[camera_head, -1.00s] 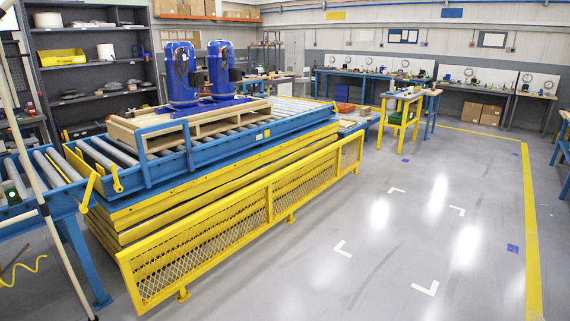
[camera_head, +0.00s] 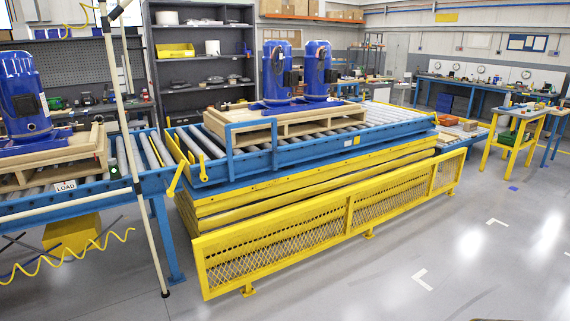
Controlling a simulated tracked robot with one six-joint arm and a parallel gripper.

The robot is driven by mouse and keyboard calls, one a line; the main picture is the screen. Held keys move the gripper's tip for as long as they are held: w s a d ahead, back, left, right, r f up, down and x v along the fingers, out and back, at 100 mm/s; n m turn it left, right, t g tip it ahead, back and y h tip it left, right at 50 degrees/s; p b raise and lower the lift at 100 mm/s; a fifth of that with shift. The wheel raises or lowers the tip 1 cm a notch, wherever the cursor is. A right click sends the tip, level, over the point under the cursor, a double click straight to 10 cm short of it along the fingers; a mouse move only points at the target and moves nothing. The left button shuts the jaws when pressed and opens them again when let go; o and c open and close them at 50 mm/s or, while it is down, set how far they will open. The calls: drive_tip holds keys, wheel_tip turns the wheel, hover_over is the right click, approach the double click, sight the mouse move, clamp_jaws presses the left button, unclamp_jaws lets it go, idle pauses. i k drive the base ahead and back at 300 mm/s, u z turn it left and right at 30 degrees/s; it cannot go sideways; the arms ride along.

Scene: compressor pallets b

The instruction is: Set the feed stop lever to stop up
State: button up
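Two yellow levers or arms show at the near left corner of the lift table's blue roller conveyor (camera_head: 285,160). One slanted yellow lever (camera_head: 176,180) hangs at the gap between this conveyor and the left feed conveyor, its lower end down and to the left. A second, shorter yellow piece (camera_head: 203,168) stands just right of it on the conveyor end. I cannot tell which of them is the feed stop lever, and no stop label is readable. My gripper is not in view.
A pallet (camera_head: 285,122) with blue compressors sits on the lift table. Another blue compressor (camera_head: 22,95) on a pallet stands on the left conveyor by a "LOAD" sign (camera_head: 65,186). A cream post (camera_head: 130,150) and yellow mesh guard (camera_head: 325,237) stand in front.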

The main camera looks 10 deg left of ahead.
sight(170, 192)
drive_tip(key=u, duration=0.4)
drive_tip(key=i, duration=0.5)
drive_tip(key=u, duration=0.65)
drive_tip(key=i, duration=0.6)
drive_tip(key=u, duration=0.3)
